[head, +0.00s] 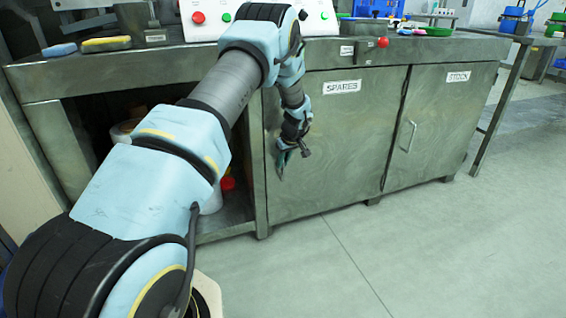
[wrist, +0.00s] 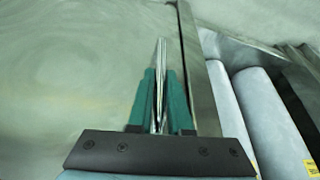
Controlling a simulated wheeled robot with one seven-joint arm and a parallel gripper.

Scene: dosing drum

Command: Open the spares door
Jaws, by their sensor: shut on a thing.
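The spares door (head: 336,155) is a grey-green metal panel with a white SPARES label, in the middle of the bench front in the head view. It looks closed, flush with the bench front. My gripper (head: 281,172) is at the door's left side, low under my wrist. In the wrist view my gripper (wrist: 160,92) has its two green fingers shut on the door's upright metal handle (wrist: 160,60). The spares door (wrist: 80,60) fills the left of that view. In the head view the handle is hidden by my gripper and wrist.
The stock door (head: 440,120) with its own bar handle is to the right. An open bay (head: 238,205) with items inside is left of the spares door. The worktop (head: 330,50) carries a control panel and a red knob. The floor (head: 400,250) in front is clear.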

